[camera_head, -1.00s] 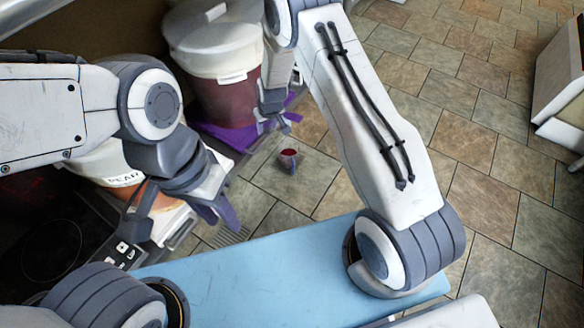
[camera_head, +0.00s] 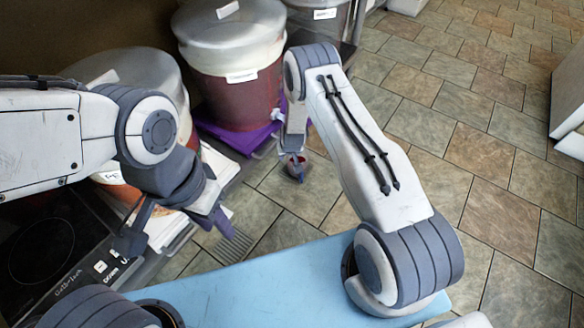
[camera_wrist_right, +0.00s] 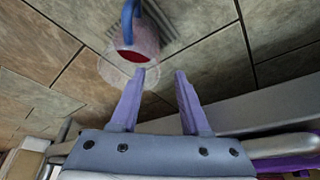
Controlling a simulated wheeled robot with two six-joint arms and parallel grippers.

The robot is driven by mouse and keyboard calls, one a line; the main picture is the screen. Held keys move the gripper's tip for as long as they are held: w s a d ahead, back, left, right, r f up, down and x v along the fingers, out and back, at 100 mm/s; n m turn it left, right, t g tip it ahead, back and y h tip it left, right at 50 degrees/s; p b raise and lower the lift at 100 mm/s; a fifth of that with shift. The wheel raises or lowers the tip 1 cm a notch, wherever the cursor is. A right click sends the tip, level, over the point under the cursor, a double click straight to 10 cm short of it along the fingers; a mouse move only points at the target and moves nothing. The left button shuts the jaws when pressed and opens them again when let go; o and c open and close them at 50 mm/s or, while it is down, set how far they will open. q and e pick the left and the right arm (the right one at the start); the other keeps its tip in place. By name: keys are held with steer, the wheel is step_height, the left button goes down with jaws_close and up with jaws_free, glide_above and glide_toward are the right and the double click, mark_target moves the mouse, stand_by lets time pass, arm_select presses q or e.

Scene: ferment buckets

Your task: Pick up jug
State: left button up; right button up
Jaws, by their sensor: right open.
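The jug (camera_head: 294,169) is small, with a red inside, and shows over the tiled floor in the head view, partly covered by my right gripper (camera_head: 296,156). In the right wrist view the jug (camera_wrist_right: 138,43) is pinkish with a blue handle and lies just beyond the fingertips. My right gripper (camera_wrist_right: 166,74) is open, with nothing between its purple fingers. What the jug rests on is unclear. My left gripper (camera_head: 180,228) has its fingers apart, near the dark cooktop, well left of the jug.
A large bucket with dark red contents (camera_head: 235,95) stands on a purple mat (camera_head: 245,138) behind the jug. Another lidded bucket (camera_head: 150,75) is partly hidden by my left arm. The dark cooktop (camera_head: 45,250) is at lower left. Open tiled floor (camera_head: 450,130) lies to the right.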

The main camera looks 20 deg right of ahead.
mark_target(303, 158)
steer(key=b+x, duration=0.1)
steer(key=x, duration=0.1)
steer(key=b+x, duration=0.2)
steer(key=x, duration=0.1)
steer(key=b+x, duration=0.2)
steer(key=x, duration=0.1)
steer(key=shift+s+d, duration=0.25)
steer(key=shift+w+f+b, duration=0.2)
steer(key=shift+f+b, duration=0.15)
steer(key=shift+b, duration=0.05)
jaws_close()
stand_by(0.8)
